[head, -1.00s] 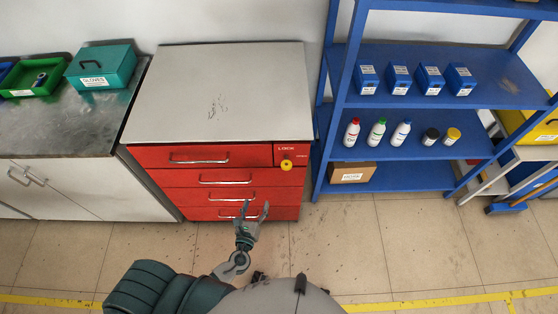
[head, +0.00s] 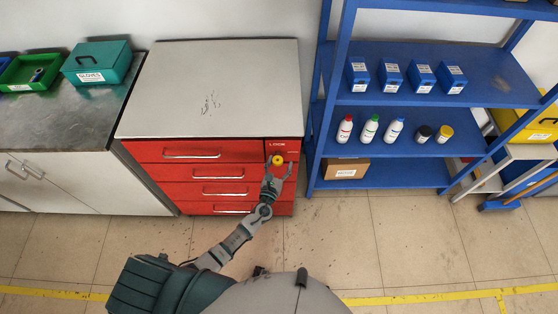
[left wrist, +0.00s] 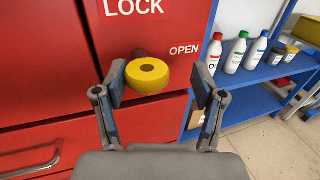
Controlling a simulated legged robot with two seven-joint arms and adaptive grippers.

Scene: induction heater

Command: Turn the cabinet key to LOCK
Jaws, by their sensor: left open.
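The red drawer cabinet (head: 190,173) with a grey top stands at the centre left in the head view. Its yellow round key (head: 278,160) sits on the upper right panel, below the word LOCK. In the left wrist view the yellow key (left wrist: 148,75) has a hole in its face, with LOCK above it and OPEN to its upper right. My left gripper (head: 278,168) is open in front of the key. In the left wrist view its two fingers (left wrist: 160,84) stand on either side of the key, with visible gaps. My right gripper is not in view.
A blue shelf (head: 400,175) with bottles, blue boxes and a cardboard box (head: 345,168) stands right of the cabinet. A workbench (head: 70,115) with a teal gloves box (head: 97,62) stands at the left. The cabinet top and the floor in front are clear.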

